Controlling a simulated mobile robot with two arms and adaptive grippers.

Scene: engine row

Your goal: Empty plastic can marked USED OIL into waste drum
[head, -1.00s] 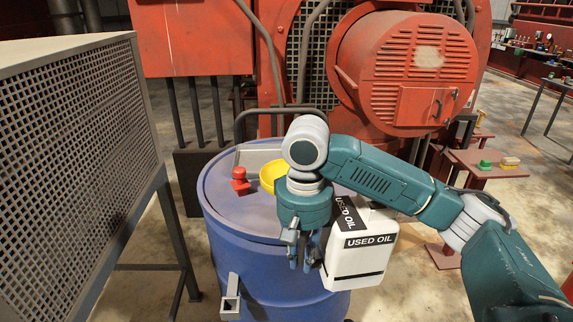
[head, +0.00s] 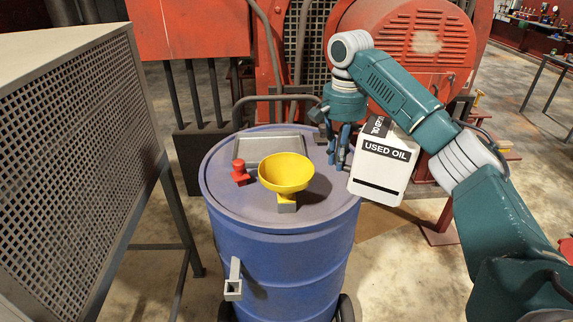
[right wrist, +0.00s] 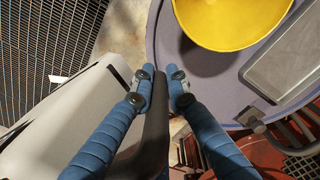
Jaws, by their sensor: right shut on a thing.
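The white plastic can (head: 381,175) marked USED OIL hangs at the right edge of the blue waste drum (head: 270,250), slightly tilted. My right gripper (head: 339,160) is shut on the can's dark handle, which shows between the blue fingers (right wrist: 160,92) in the right wrist view; the can's white body (right wrist: 75,125) is to the left there. A yellow funnel (head: 286,172) stands on the drum's lid, left of the gripper and apart from it. It also shows in the right wrist view (right wrist: 230,20). The can's spout is hidden in the head view. My left gripper is not in view.
A red fitting (head: 240,173) and a grey tray (head: 268,148) are on the drum lid. A tall perforated metal cabinet (head: 75,150) stands close on the left. Red machinery (head: 420,50) and a dark rail (head: 275,98) stand behind the drum.

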